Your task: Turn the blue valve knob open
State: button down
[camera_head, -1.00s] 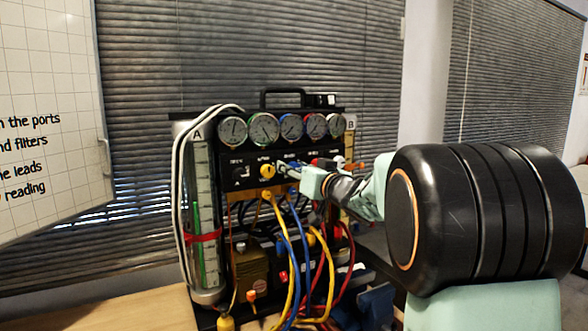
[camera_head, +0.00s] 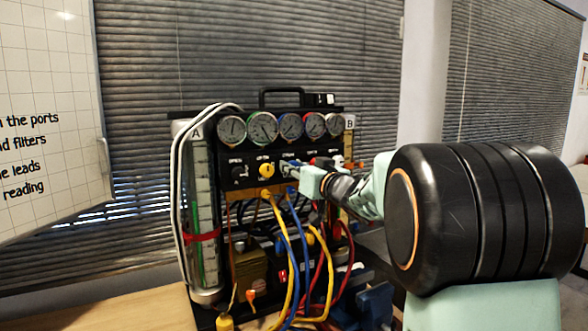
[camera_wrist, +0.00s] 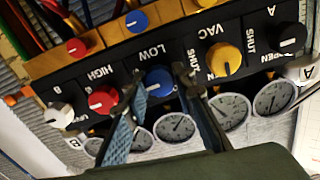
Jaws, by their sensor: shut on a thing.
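The blue valve knob (camera_wrist: 158,82) sits under the label LOW on the black panel, upside down in the wrist view. My gripper (camera_wrist: 160,77) has one finger on each side of it and is shut on it. In the head view my gripper (camera_head: 288,168) reaches the panel from the right, and its fingers hide most of the blue knob. The knob's pointer direction is hard to make out between the fingers.
A yellow knob (camera_wrist: 224,60) and a black knob (camera_wrist: 291,37) lie to one side in the wrist view. A red knob (camera_wrist: 103,99) and a white knob (camera_wrist: 59,115) lie to the other. Gauges (camera_head: 263,127) sit above, and coloured hoses (camera_head: 303,250) hang below.

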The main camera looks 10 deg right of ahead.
jog(key=n+b, duration=0.1)
jog(key=n, duration=0.3)
jog(key=shift+n+b, duration=0.35)
jog(key=shift+n, duration=0.05)
jog(key=n+b, duration=0.2)
jog(key=n, duration=0.2)
jog(key=shift+a+f, duration=0.1)
jog(key=n+b, duration=0.2)
jog(key=n, duration=0.3)
jog(key=shift+n+b, duration=0.8)
jog(key=shift+n, duration=0.9)
jog(key=c, duration=1.6)
grip_release()
jog(key=shift+s, duration=0.1)
